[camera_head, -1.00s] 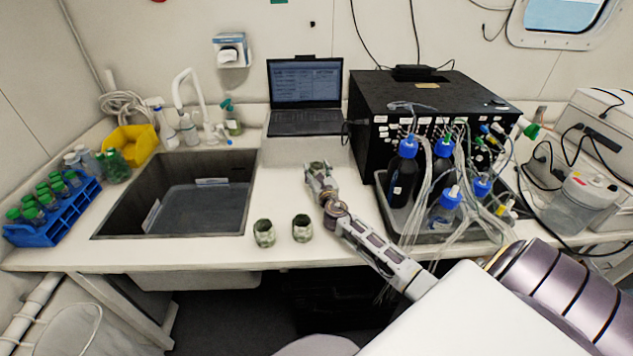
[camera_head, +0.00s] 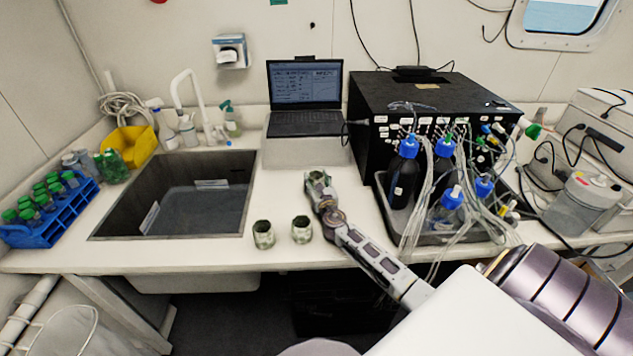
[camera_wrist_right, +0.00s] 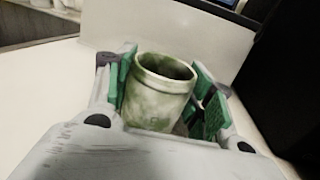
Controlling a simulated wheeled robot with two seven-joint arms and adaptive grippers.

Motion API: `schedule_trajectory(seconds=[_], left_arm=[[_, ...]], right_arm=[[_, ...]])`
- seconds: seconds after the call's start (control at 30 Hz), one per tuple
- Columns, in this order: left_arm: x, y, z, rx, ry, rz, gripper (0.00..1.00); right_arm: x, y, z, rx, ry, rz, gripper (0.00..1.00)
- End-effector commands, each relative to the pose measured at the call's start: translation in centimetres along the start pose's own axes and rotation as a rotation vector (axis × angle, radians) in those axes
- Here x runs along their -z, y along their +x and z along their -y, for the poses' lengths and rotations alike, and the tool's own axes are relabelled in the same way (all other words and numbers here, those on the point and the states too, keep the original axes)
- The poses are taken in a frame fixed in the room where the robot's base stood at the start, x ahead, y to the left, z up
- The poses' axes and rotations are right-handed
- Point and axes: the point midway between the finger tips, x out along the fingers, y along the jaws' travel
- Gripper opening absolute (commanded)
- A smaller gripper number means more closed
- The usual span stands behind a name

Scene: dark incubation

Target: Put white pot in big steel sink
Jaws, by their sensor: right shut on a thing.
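My right gripper (camera_head: 319,184) is over the counter to the right of the sink, shut on a mottled green-and-white pot (camera_wrist_right: 158,92). In the right wrist view the pot stands upright between the green finger pads, its round open mouth showing. I cannot tell whether its base touches the counter. Two similar mottled pots stand on the counter near its front edge, a left one (camera_head: 263,234) and a right one (camera_head: 301,229). The big steel sink (camera_head: 118,199) is set into the counter at the left. No plain white pot shows. My left gripper is not in view.
A laptop (camera_head: 305,90) stands behind the right gripper. A black box (camera_head: 430,95) and a tray of blue-capped bottles (camera_head: 405,226) are to its right.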

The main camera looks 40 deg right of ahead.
Motion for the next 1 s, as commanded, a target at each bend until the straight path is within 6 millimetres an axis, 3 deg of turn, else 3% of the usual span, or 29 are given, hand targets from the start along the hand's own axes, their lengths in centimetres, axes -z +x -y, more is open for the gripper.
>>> schedule_trajectory(seconds=[0.27,0.3,0.47,1.0], left_arm=[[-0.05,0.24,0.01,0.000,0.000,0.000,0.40],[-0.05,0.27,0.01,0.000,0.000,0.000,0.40],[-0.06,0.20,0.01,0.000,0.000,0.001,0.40],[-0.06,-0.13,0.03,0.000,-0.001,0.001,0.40]], right_arm=[[0.21,0.02,0.02,0.000,-0.001,0.001,0.27],[0.28,0.01,0.02,0.000,-0.001,0.000,0.54],[0.21,0.01,0.03,0.000,-0.001,0.000,0.75],[-0.16,0.00,0.02,0.000,0.000,0.000,0.75]])
